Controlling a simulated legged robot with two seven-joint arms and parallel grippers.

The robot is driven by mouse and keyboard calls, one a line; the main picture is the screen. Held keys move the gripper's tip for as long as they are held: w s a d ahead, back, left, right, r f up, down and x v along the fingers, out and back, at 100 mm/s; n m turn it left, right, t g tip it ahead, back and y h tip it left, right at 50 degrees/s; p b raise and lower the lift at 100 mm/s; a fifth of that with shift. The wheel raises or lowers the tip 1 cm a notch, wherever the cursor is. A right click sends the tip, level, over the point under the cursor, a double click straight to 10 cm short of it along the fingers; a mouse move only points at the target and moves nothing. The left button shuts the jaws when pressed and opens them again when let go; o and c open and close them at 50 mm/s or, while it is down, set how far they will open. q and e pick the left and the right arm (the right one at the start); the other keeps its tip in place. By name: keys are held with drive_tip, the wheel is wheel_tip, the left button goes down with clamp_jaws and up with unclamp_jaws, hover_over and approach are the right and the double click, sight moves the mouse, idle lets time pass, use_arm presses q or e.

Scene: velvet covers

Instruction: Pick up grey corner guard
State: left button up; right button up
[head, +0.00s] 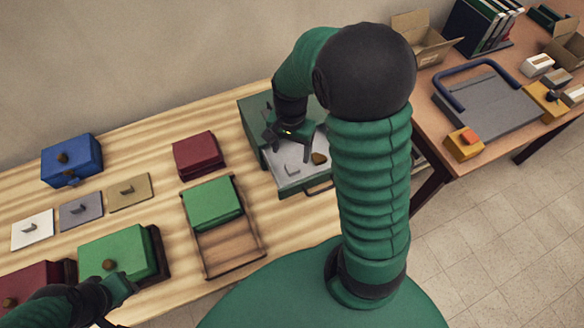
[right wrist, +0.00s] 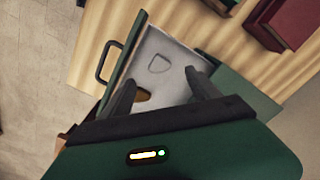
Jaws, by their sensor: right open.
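The grey corner guard (head: 292,169) looks like a small pale grey piece lying in the open drawer (head: 310,180) of a green cabinet (head: 254,110). In the right wrist view it shows as a faint shield-like outline (right wrist: 158,64) on the drawer's light floor, just beyond the fingertips. My right gripper (head: 287,149) is over the drawer, open and empty; its two fingers also show in the right wrist view (right wrist: 160,80). A brown piece (head: 319,158) lies beside the guard and is partly hidden by a finger in the wrist view (right wrist: 143,95). My left gripper (head: 122,287) is at lower left; its jaws are unclear.
On the wooden table are a green box (head: 212,204) on a wooden tray (head: 234,250), a dark red box (head: 198,154), a blue box (head: 71,158) and several flat knobbed plates. A second table with a grey board (head: 487,103) stands at right.

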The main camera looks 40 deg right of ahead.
sight(292, 167)
drive_tip(key=f, duration=0.1)
drive_tip(key=w+f, duration=0.1)
drive_tip(key=f, duration=0.1)
drive_tip(key=shift+d+f, duration=0.1)
drive_tip(key=shift+f, duration=0.2)
drive_tip(key=f, duration=0.2)
drive_tip(key=s+f, duration=0.1)
drive_tip(key=f, duration=0.1)
drive_tip(key=shift+s+f, duration=0.15)
drive_tip(key=shift+f, duration=0.25)
drive_tip(key=shift+w+d+f, duration=0.15)
drive_tip(key=shift+w+d, duration=0.05)
drive_tip(key=shift+w, duration=0.1)
drive_tip(key=shift+s, duration=0.15)
drive_tip(key=c, duration=1.4)
